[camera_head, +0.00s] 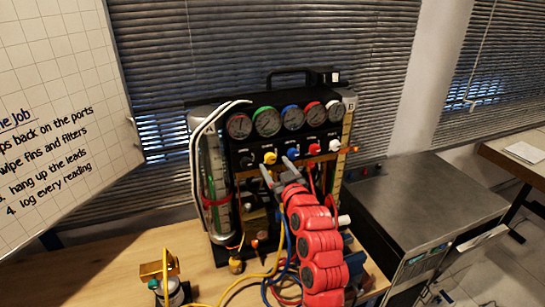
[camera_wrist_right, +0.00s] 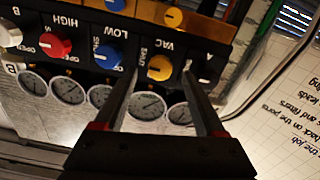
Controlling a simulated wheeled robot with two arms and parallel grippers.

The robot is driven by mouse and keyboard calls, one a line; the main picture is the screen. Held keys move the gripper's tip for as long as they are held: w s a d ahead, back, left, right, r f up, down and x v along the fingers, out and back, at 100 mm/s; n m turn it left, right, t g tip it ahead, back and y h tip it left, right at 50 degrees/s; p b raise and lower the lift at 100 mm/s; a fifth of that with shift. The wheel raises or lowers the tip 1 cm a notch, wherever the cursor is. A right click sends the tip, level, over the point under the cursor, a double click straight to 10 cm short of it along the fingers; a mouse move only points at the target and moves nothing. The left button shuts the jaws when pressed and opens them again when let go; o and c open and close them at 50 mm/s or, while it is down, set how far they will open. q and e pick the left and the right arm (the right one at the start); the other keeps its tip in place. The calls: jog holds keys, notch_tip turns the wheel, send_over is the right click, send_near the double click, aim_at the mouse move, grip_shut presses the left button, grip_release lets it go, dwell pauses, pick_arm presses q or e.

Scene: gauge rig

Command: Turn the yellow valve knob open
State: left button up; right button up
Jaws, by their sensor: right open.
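The yellow valve knob (camera_head: 269,157) is on the black front panel of the gauge rig, between a black knob and a blue knob. In the right wrist view the yellow knob (camera_wrist_right: 160,67) lies between the tips of my open fingers. My right gripper (camera_head: 277,165) reaches up to the panel in the head view, its fingertips just below and beside the yellow knob. Whether the fingers touch the knob cannot be told. My left gripper is not in view.
The blue knob (camera_wrist_right: 107,57) and black knob (camera_wrist_right: 205,70) sit close on either side of the fingers. A red knob (camera_head: 314,148) and white knob (camera_head: 334,145) are farther right. Gauges (camera_head: 265,121) line the rig's top. Hoses (camera_head: 240,289) lie on the wooden table (camera_head: 100,275).

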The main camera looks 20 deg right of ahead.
aim_at(270, 158)
jog(key=shift+w+r, duration=0.2)
jog(key=shift+w, duration=0.45)
jog(key=shift+w+f+p, duration=0.2)
jog(key=shift+w+p, duration=0.25)
jog(key=shift+w, duration=0.35)
grip_shut()
